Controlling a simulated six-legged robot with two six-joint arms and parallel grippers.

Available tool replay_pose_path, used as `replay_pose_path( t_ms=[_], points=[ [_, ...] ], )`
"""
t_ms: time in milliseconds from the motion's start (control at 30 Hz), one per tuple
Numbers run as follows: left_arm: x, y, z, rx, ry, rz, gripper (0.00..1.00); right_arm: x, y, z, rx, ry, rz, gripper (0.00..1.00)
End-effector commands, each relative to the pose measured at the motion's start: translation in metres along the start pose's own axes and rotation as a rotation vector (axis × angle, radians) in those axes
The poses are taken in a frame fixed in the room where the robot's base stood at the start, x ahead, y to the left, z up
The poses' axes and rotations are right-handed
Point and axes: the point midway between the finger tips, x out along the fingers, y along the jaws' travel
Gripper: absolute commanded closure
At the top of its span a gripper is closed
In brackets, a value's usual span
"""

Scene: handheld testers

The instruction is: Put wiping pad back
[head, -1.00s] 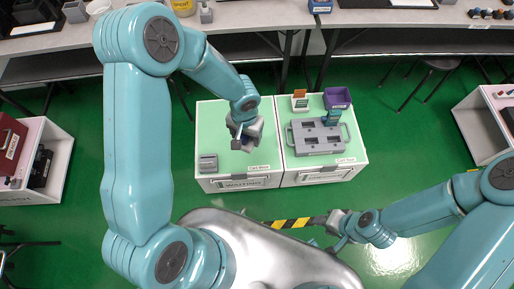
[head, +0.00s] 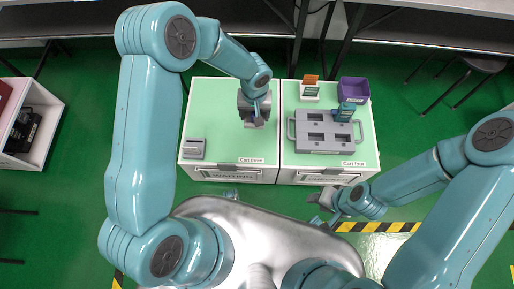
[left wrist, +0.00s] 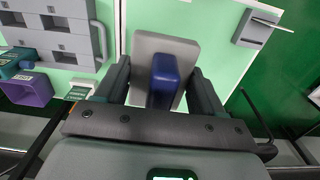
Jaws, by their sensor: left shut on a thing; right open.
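The wiping pad, a grey slab with a blue grip (left wrist: 165,78), is between the fingers of my left gripper (left wrist: 163,92) in the left wrist view. In the head view my left gripper (head: 254,112) is shut on it over the pale green top of Cart three (head: 215,105). The pad is mostly hidden there by the gripper, and I cannot tell whether it touches the top. A small grey holder (head: 194,149) stands at the front left of this cart; it also shows in the left wrist view (left wrist: 256,32). My right gripper (head: 322,200) is open and empty, low before Cart four.
Cart four (head: 350,164) stands right beside, bearing a grey handled tray (head: 314,145) with slots, a teal tester (head: 345,112) in it, a purple bin (head: 354,88) and an orange-and-white stand (head: 310,90). The middle of Cart three is clear. A bench and stools are behind.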

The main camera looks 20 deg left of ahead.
Motion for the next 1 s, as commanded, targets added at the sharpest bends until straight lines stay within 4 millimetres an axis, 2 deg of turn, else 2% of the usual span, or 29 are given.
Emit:
replay_pose_path(
  t_ms=[33,167,233,500,600,700,867,1000],
  points=[
    [0.012,0.004,-0.001,-0.007,0.002,0.001,0.65,0.011,0.004,0.000,0.000,0.000,0.000,0.57],
    [0.027,0.007,-0.001,-0.020,-0.001,0.001,0.65,0.015,0.006,0.000,0.000,0.001,0.000,0.57],
    [0.043,0.006,0.000,-0.021,-0.004,0.000,0.65,0.018,0.007,-0.001,0.000,0.001,0.000,0.57],
    [0.124,0.005,0.000,-0.022,-0.004,0.001,0.65,0.032,0.012,-0.001,0.000,0.001,0.000,0.57],
    [0.148,0.005,-0.001,-0.023,-0.003,0.001,0.65,0.036,0.013,-0.001,0.000,0.001,0.000,0.57],
    [0.163,0.006,-0.002,-0.023,-0.001,0.002,0.65,0.038,0.014,-0.001,0.000,0.001,0.000,0.57],
    [0.174,0.006,-0.003,-0.023,0.000,0.002,0.65,0.040,0.014,-0.001,0.000,0.001,0.000,0.57],
    [0.195,0.007,-0.003,-0.025,-0.002,0.001,0.65,0.044,0.016,-0.001,0.000,0.001,0.000,0.57]
  ],
)
